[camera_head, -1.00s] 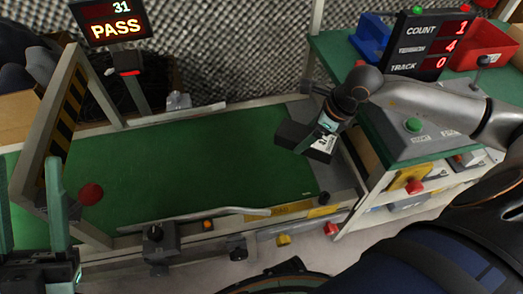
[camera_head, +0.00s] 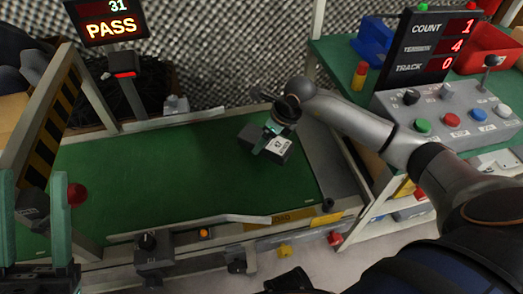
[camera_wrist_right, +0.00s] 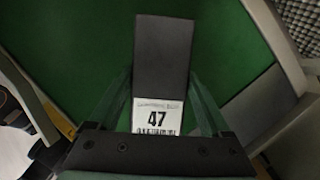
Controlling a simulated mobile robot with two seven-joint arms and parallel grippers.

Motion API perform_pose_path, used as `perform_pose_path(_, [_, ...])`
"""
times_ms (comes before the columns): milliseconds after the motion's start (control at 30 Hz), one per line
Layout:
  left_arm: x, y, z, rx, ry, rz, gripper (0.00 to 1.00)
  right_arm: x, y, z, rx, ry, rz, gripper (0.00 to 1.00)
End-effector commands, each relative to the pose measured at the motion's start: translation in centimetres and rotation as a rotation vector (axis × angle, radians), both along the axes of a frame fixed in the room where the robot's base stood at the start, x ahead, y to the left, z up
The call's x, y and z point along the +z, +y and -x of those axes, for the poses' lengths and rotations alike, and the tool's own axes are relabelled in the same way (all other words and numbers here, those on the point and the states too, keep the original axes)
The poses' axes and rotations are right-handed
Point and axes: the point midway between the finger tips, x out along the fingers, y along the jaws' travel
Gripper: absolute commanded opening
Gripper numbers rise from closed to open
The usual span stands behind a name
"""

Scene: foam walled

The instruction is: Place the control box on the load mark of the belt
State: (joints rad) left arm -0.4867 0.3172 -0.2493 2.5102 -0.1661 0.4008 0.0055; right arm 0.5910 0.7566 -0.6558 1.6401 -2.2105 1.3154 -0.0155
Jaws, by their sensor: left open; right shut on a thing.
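The control box (camera_head: 266,146) is a dark block with a white label. My right gripper (camera_head: 271,138) is shut on it over the right part of the green belt (camera_head: 150,165). In the right wrist view the control box (camera_wrist_right: 163,62) lies between the green fingers of my right gripper (camera_wrist_right: 160,105), with the label reading 47 facing the camera. Whether the box touches the belt I cannot tell. My left gripper (camera_head: 38,215) is open and empty, upright at the lower left by the belt's near left end.
A striped gate (camera_head: 45,135) spans the belt's left side, with a red knob (camera_head: 76,194) near it. A display reading PASS (camera_head: 108,22) stands behind. At right is a grey control panel (camera_head: 445,118) with a count display (camera_head: 430,48). The belt's middle is clear.

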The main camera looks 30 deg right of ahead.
Motion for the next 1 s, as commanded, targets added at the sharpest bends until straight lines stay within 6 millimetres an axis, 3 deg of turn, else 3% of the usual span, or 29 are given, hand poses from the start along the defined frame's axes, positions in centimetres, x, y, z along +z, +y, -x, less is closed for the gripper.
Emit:
perform_pose_path(233, [-1.0, -0.2, 0.0, 0.002, -0.003, -0.012, 0.5, -1.5, 0.6, -1.2, 0.0, -0.004, -0.001, 0.03])
perform_pose_path(433, [-2.2, -0.3, 0.0, 0.005, -0.001, -0.022, 0.5, -4.4, 0.6, -1.2, -0.002, -0.001, 0.0, 0.03])
perform_pose_path(767, [-2.1, -0.3, -0.1, 0.011, 0.001, -0.014, 0.5, -4.6, 0.6, -1.2, -0.001, -0.004, 0.0, 0.03])
perform_pose_path(800, [-2.1, -0.3, -0.1, 0.011, 0.001, -0.014, 0.5, -4.7, 0.6, -1.1, -0.001, 0.0, 0.0, 0.84])
perform_pose_path(933, [-2.1, -0.3, -0.1, 0.012, 0.002, -0.013, 0.5, -4.6, 0.6, -1.1, -0.001, 0.0, 0.0, 0.99])
perform_pose_path(1000, [-2.1, -0.3, -0.1, 0.012, 0.002, -0.013, 0.5, -4.6, 0.6, -1.1, -0.001, 0.0, 0.0, 1.0])
